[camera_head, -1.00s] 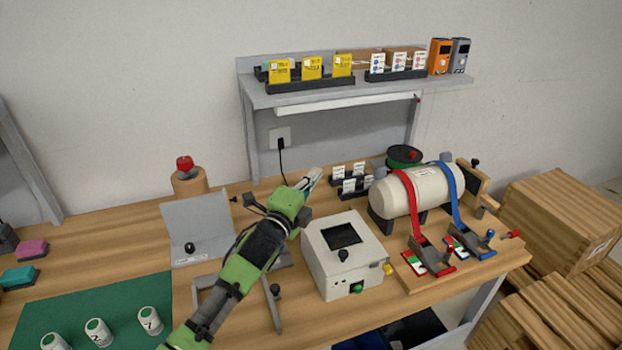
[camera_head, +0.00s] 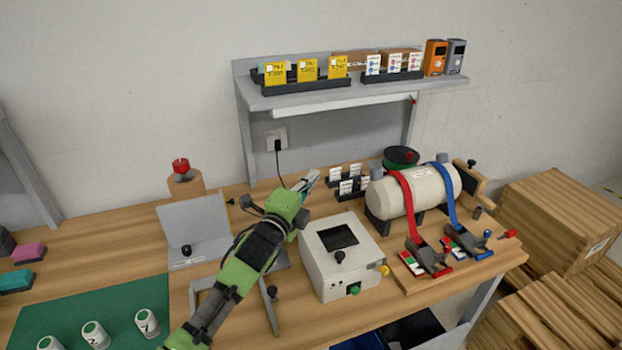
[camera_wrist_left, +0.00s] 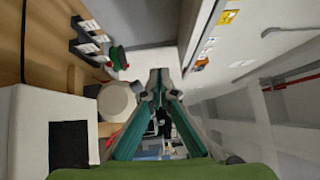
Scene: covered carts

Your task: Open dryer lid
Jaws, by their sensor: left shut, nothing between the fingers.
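The dryer (camera_head: 342,265) is a white box on the bench in the middle of the head view. The lid looks closed. My left gripper (camera_head: 310,178) is shut and empty, above and behind the dryer's left side, apart from the knob. In the left wrist view its fingers (camera_wrist_left: 158,82) come together, and the white box with the dark window (camera_wrist_left: 70,145) shows at lower left. My right gripper is out of view.
A white tank (camera_head: 415,190) with red and blue straps stands right of the dryer. A grey open-lidded stand (camera_head: 195,225) is on the left. A shelf (camera_head: 350,94) with yellow and white cards hangs over the back. Wooden crates stand beyond the bench's right end.

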